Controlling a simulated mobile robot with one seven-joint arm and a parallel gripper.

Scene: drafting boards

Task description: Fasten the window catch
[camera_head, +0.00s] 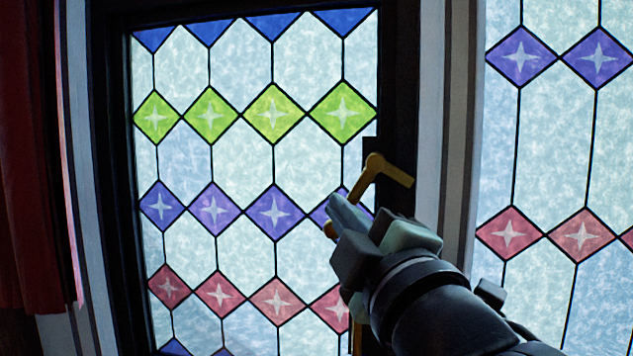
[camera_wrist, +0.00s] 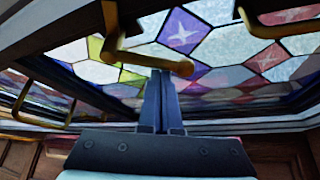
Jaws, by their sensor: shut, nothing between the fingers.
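The window (camera_head: 245,60) is a dark-framed panel of stained glass with green, purple and red diamonds. A brass catch (camera_head: 385,172) with a bent arm sits on its right frame, just above and right of my gripper (camera_head: 340,207). My gripper's fingers are together with nothing between them. In the wrist view the fingers (camera_wrist: 161,85) point up, their tips just under a brass bar (camera_wrist: 150,58). I cannot tell whether they touch it.
A second stained glass pane (camera_head: 545,130) lies to the right past a pale frame post (camera_head: 457,110). A dark red curtain (camera_head: 28,160) hangs at the far left. Other brass fittings show in the wrist view, at the top right (camera_wrist: 275,30) and left (camera_wrist: 35,118).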

